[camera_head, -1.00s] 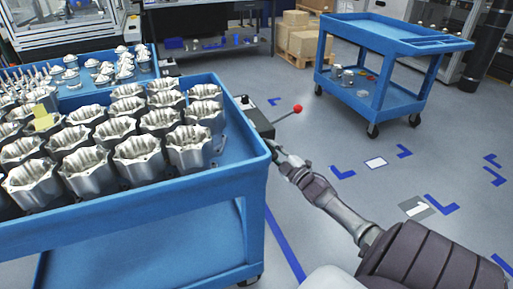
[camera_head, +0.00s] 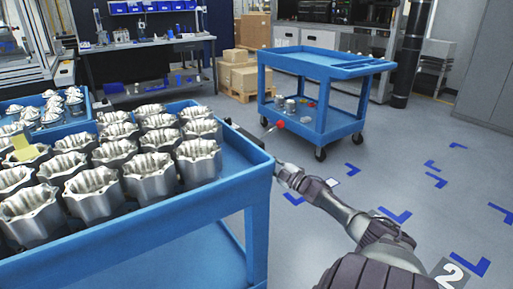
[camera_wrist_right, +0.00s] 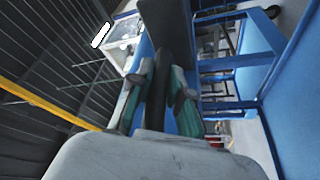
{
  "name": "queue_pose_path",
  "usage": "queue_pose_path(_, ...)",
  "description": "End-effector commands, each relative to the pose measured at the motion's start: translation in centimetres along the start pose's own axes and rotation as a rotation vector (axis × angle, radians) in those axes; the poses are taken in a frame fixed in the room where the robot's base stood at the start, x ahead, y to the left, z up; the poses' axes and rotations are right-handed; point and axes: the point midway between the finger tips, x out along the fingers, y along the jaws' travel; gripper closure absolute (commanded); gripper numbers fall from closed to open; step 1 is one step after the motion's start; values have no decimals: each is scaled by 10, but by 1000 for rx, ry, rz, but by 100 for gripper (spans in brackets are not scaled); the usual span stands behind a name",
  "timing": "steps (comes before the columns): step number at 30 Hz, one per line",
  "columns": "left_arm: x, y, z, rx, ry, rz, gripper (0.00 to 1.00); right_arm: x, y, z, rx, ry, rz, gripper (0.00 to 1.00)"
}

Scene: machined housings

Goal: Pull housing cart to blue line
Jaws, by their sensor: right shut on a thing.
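The blue housing cart (camera_head: 258,205) fills the lower left of the head view, with rows of silver machined housings (camera_head: 150,180) on its top. My right gripper (camera_head: 285,172) is at the cart's right corner. In the right wrist view, my right gripper's green-padded fingers (camera_wrist_right: 160,88) are closed on either side of a dark handle bar (camera_wrist_right: 154,112). The cart's blue frame (camera_wrist_right: 292,95) shows at the right there. My left gripper is not in view. The long blue floor line is not in view now; only blue corner marks (camera_head: 396,215) show.
A second blue cart (camera_head: 340,125) stands beyond, right of centre. Another blue cart with small parts (camera_head: 90,126) is at the left. A workbench (camera_head: 140,45) and cardboard boxes (camera_head: 237,75) stand behind. Floor at the right is open. A red-knobbed lever (camera_head: 280,124) sticks out near the cart.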

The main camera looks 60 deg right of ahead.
Motion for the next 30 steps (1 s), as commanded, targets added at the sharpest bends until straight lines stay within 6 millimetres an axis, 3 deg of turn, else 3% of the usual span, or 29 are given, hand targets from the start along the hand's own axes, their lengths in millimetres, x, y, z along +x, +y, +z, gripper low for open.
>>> queue_pose_path(1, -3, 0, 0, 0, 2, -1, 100, 3, -6, -9, -1, 36, -12, 100)
queue_pose_path(13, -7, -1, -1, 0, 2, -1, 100, 2, -6, -8, -1, 34, -14, 100)
queue_pose_path(14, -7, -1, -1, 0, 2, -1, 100, 2, -5, -7, -1, 33, -13, 80)
queue_pose_path(18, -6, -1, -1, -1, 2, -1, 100, 1, -4, -6, -1, 28, -11, 57)
queue_pose_path(30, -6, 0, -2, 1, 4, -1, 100, -5, -6, -4, 1, 24, -14, 57)
